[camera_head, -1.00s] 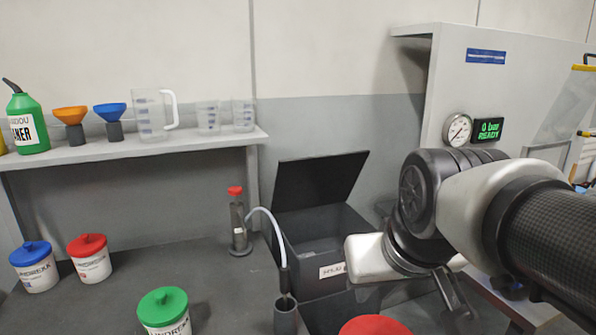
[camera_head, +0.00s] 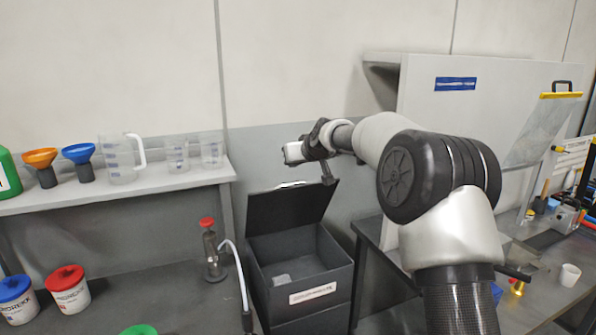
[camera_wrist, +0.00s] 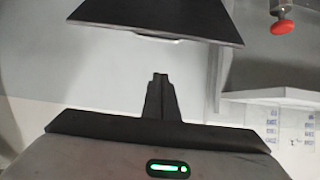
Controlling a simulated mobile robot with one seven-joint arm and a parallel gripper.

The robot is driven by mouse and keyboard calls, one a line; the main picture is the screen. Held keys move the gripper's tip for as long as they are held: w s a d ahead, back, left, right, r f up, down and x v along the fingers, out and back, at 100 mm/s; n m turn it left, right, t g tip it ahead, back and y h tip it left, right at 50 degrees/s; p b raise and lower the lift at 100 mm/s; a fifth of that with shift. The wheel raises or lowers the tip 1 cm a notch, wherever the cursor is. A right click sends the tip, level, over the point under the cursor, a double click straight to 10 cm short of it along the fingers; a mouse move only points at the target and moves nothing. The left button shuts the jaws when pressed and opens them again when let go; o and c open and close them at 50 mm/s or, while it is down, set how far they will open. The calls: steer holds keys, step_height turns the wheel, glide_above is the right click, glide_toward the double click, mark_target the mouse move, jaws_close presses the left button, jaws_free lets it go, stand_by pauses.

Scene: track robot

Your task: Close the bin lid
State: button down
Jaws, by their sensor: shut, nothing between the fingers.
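The bin (camera_head: 342,279) is a dark grey open box with a white label on its front, in the lower middle of the head view. Its black lid (camera_head: 285,212) stands open, raised at the back and tilted. My gripper (camera_head: 329,176) is shut and empty, pointing down near the lid's upper right edge. In the wrist view the shut fingertips (camera_wrist: 160,77) point toward the lid (camera_wrist: 155,16), whose edge has a light handle strip. A gap shows between them in that view. I cannot tell from the head view whether they touch.
A small pump bottle with a red cap (camera_head: 208,243) and a white hose stand left of the bin. A shelf (camera_head: 150,187) with funnels and clear jugs is at the left. A grey panel cabinet (camera_head: 480,110) stands right. Lidded tubs (camera_head: 70,292) sit lower left.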

steer(key=shift+w+f, duration=0.25)
steer(key=shift+w, duration=0.45)
steer(key=shift+w+a+f+p, duration=0.35)
steer(key=shift+w+f+p, duration=0.3)
steer(key=shift+f, duration=0.6)
steer(key=shift+w+a+f+p, duration=0.4)
steer(key=shift+w+f, duration=0.45)
steer(key=shift+f, duration=0.35)
steer(key=shift+w+a+f+p, duration=0.3)
steer(key=shift+w+f+p, duration=0.35)
steer(key=shift+f, duration=0.6)
steer(key=shift+w, duration=0.1)
steer(key=shift+f+b, duration=0.15)
steer(key=shift+b, duration=0.15)
